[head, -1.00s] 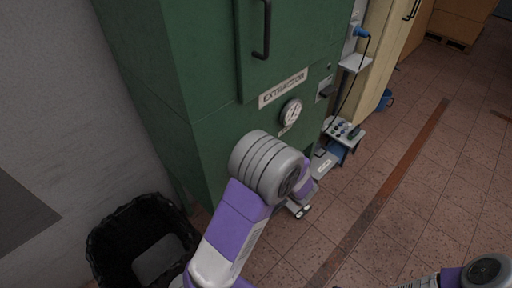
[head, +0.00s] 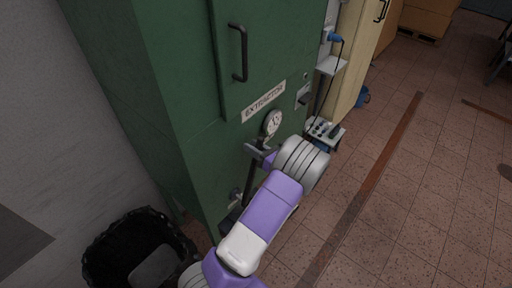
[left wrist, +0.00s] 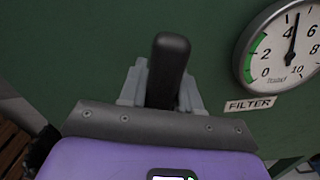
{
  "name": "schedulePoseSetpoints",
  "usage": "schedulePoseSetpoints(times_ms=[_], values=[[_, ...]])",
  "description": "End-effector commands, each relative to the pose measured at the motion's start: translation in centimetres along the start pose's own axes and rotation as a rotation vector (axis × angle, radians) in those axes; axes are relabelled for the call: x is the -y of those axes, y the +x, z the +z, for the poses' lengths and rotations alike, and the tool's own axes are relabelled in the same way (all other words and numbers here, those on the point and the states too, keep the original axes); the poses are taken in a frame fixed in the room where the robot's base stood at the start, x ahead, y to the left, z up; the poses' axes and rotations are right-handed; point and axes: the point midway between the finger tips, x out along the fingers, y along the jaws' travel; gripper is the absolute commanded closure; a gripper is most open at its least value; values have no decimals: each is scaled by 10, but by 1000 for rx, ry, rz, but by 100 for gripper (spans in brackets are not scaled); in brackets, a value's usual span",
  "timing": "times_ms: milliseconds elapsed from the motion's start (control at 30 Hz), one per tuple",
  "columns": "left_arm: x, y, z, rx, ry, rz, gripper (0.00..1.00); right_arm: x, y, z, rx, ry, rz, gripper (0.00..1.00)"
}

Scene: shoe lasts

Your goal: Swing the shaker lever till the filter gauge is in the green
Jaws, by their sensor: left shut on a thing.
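The green extractor cabinet (head: 185,110) has a round white filter gauge (head: 272,122) on its front. In the left wrist view the gauge (left wrist: 285,50) has a green band along its low end, and its needle points up between 4 and 6, outside the green. The shaker lever (head: 249,183) is a dark bar below the gauge. My left gripper (head: 259,154) is shut on the lever's upper end. In the left wrist view its black grip (left wrist: 168,68) stands between my left gripper's two fingers (left wrist: 162,92). My right gripper is not in view.
A black-lined bin (head: 130,245) stands at the cabinet's left foot.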

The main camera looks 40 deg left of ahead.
Motion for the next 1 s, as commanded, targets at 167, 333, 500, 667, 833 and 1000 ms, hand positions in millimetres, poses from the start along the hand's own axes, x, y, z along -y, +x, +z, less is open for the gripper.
schedulePoseSetpoints(times_ms=[167, 333, 500, 667, 833, 1000], values=[[3, -2, 0, 0, 6, -12, 100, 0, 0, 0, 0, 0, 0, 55], [3, -2, 0, 1, 4, -10, 47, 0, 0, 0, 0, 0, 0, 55], [2, -1, 0, 1, 3, -8, 47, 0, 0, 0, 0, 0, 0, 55], [2, -7, 0, 2, 2, -9, 47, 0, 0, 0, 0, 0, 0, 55], [3, -32, 0, 2, 3, -12, 47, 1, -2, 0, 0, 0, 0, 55], [3, -60, 0, 2, 3, -12, 47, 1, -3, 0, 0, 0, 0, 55]])
